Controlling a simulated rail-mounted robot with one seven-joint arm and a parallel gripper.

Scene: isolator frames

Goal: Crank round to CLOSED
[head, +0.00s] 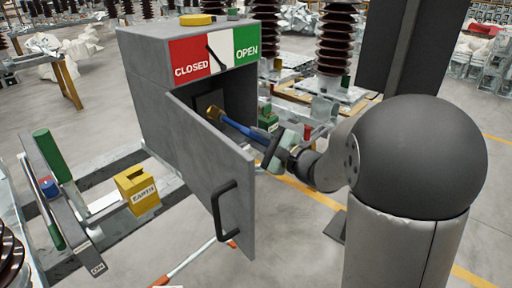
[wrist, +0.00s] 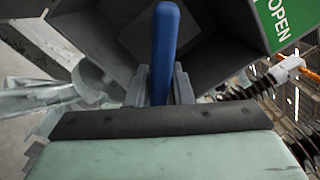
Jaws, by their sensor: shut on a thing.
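A grey cabinet (head: 150,75) has a sign with a red CLOSED field (head: 190,62), a white middle and a green OPEN field (head: 246,44). A thin black pointer (head: 216,58) slants across the white middle, its upper end near the red. The cabinet door (head: 222,160) stands open. My gripper (head: 268,142) is shut on a blue crank handle (head: 238,127), which also shows upright between the fingers in the wrist view (wrist: 166,45). The handle's brass end (head: 213,113) is at the dark cabinet opening; I cannot tell whether it sits on a shaft.
A yellow EARTH box (head: 138,189) and a green-handled lever (head: 52,155) are at the left. Brown insulators (head: 336,45) stand behind. A yellow disc (head: 196,19) lies on the cabinet top.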

